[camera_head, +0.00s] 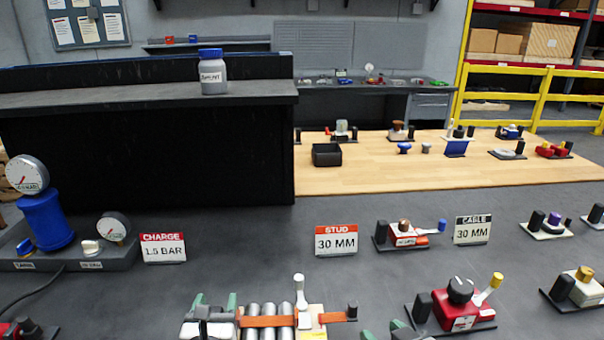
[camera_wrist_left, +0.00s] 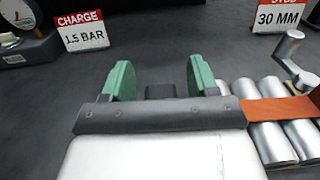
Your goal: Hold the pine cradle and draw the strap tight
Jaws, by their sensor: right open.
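The cradle (camera_head: 309,322) stands at the bottom of the head view, pale wood partly showing. Silver cylinders (camera_head: 270,313) lie in it under an orange-brown strap (camera_head: 265,322). A silver crank handle (camera_head: 300,290) stands at its right side, with a dark knob (camera_head: 352,308) beyond. My left gripper (camera_head: 214,300) is at the cradle's left end. In the left wrist view its green fingers (camera_wrist_left: 158,78) are apart around a dark block (camera_wrist_left: 160,91), with gaps on both sides. My right gripper (camera_head: 382,328) is open at the bottom edge, right of the cradle, partly cut off.
A red valve unit (camera_head: 462,312) stands right of my right gripper. A gauge stand with a blue cylinder (camera_head: 46,222) is at left. Cards reading CHARGE (camera_head: 164,248), STUD (camera_head: 336,241) and CABLE (camera_head: 472,230) stand behind. The grey bench between them is mostly clear.

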